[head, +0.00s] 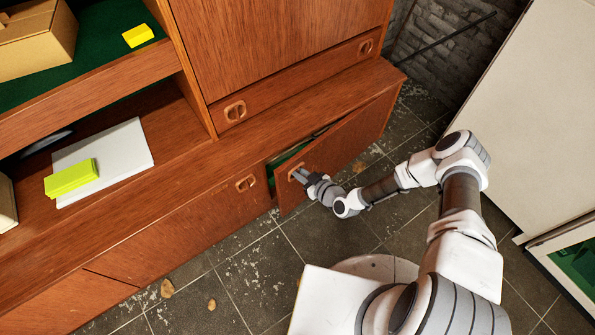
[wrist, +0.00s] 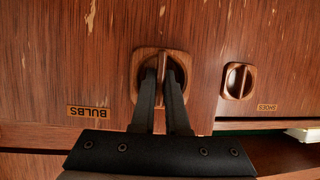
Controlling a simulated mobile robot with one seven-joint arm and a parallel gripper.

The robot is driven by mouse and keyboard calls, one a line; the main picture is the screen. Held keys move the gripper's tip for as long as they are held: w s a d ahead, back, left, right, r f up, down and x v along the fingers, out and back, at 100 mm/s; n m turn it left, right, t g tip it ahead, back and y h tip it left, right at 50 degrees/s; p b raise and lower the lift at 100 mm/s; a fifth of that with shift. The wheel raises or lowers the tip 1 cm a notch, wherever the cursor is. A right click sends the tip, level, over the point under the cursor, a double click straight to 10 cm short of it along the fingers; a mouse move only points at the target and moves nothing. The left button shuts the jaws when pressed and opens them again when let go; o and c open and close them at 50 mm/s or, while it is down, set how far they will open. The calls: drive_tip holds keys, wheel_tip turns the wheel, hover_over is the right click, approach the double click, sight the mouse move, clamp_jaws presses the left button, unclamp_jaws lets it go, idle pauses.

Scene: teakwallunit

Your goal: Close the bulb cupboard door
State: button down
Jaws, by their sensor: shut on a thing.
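The bulb cupboard door (head: 350,140) is a brown wood door low at the right end of the wall unit. It stands ajar, its left edge out from the frame, with a gap showing green inside. In the wrist view the door (wrist: 60,50) carries an upside-down BULBS label (wrist: 88,111) and a round recessed wooden handle (wrist: 146,56) with a central bar. My gripper (head: 300,175) is at this handle; in the wrist view its dark fingers (wrist: 163,72) are shut on the handle's bar. The fingers hide part of the handle.
A neighbouring door with its own handle (head: 246,183) is left of the bulb door. A drawer (head: 290,85) is above. A white panel (head: 530,110) stands at the right. The tiled floor (head: 250,280) before the unit is mostly clear, with some small brown bits.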

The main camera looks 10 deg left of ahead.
drive_tip(key=shift+w, duration=0.1)
drive_tip(key=w+a+b, duration=0.1)
drive_tip(key=a, duration=0.1)
drive_tip(key=w+a+b, duration=0.1)
drive_tip(key=w+a, duration=0.1)
drive_tip(key=shift+w+a, duration=0.15)
drive_tip(key=shift+w, duration=0.1)
drive_tip(key=c, duration=1.2)
unclamp_jaws()
drive_tip(key=p+v, duration=0.4)
drive_tip(key=v, duration=1.3)
drive_tip(key=shift+s, duration=0.25)
drive_tip(key=shift+w+d, duration=0.1)
drive_tip(key=shift+d, duration=0.1)
